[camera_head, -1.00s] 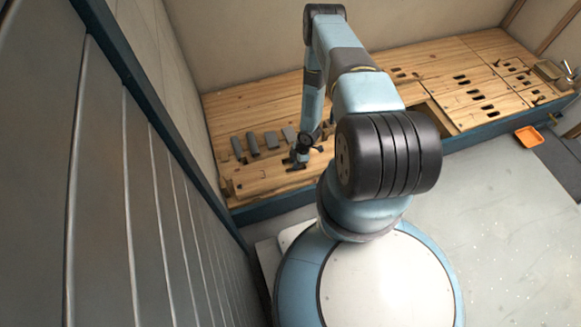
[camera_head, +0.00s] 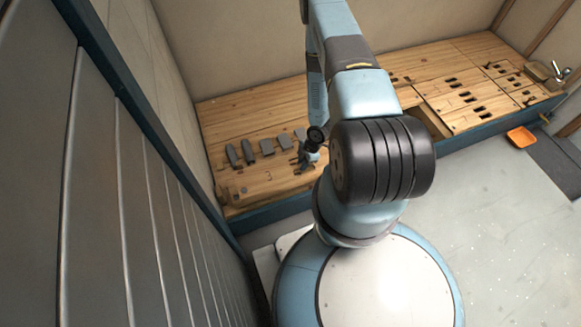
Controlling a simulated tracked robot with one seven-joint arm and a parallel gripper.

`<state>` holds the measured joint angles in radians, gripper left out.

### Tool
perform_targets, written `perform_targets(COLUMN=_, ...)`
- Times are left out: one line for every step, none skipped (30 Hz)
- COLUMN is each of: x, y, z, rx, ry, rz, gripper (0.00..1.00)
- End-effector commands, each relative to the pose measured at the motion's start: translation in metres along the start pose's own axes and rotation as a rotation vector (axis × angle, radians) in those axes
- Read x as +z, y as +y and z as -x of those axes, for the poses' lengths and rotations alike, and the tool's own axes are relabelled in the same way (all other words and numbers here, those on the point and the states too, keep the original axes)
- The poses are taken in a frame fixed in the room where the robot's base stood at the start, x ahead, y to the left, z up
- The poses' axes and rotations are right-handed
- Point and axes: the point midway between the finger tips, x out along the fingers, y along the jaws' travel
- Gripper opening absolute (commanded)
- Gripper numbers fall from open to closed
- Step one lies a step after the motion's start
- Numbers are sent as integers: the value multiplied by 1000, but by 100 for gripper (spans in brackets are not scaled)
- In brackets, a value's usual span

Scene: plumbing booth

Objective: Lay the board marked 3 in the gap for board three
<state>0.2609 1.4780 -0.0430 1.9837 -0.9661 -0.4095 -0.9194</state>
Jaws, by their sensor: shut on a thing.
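The wooden board marked 3 (camera_head: 267,180) is at the front of the bench's left part, its dark numeral facing up. My gripper (camera_head: 306,160) is at the board's right end and is shut on it. The fingertips are small and partly hidden by my wrist. I cannot tell whether the board is lifted clear of the bench. A dark gap (camera_head: 430,120) in the bench top opens to the right of my arm, which hides its left part.
Slotted boards (camera_head: 465,100) cover the bench's right part, with a tap (camera_head: 558,72) at the far right. An orange tray (camera_head: 521,137) is by the bench's front. A panelled wall (camera_head: 90,200) stands close on the left.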

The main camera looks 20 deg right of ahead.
Motion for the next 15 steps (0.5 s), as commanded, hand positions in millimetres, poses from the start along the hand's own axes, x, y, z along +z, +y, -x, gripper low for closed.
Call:
perform_targets(x=8, y=-10, z=6, rx=-3, ry=-2, rz=-4, gripper=0)
perform_targets(x=10, y=-15, z=10, rx=-4, ry=-1, rz=-4, gripper=0)
perform_targets(x=15, y=-20, z=15, rx=-3, ry=-1, rz=-4, gripper=0)
perform_targets(x=18, y=-24, z=19, rx=-2, ry=-1, rz=-3, gripper=0)
perform_targets(x=21, y=-27, z=22, rx=-2, ry=-1, rz=-3, gripper=0)
perform_targets(x=25, y=-32, z=27, rx=-2, ry=-2, rz=-4, gripper=0)
perform_targets(x=27, y=-35, z=29, rx=-2, ry=-1, rz=-4, gripper=0)
perform_targets(x=29, y=-38, z=32, rx=-2, ry=-1, rz=-4, gripper=0)
perform_targets(x=32, y=-42, z=35, rx=-2, ry=-1, rz=-3, gripper=0)
perform_targets(x=34, y=-44, z=38, rx=-2, ry=-1, rz=-3, gripper=0)
perform_targets(x=36, y=-46, z=39, rx=-2, ry=-2, rz=-3, gripper=0)
perform_targets(x=38, y=-49, z=42, rx=-2, ry=-1, rz=-3, gripper=0)
perform_targets(x=39, y=-51, z=43, rx=-2, ry=-1, rz=-2, gripper=0)
perform_targets(x=40, y=-52, z=45, rx=-2, ry=0, rz=-2, gripper=0)
perform_targets(x=41, y=-54, z=46, rx=-2, ry=0, rz=-2, gripper=0)
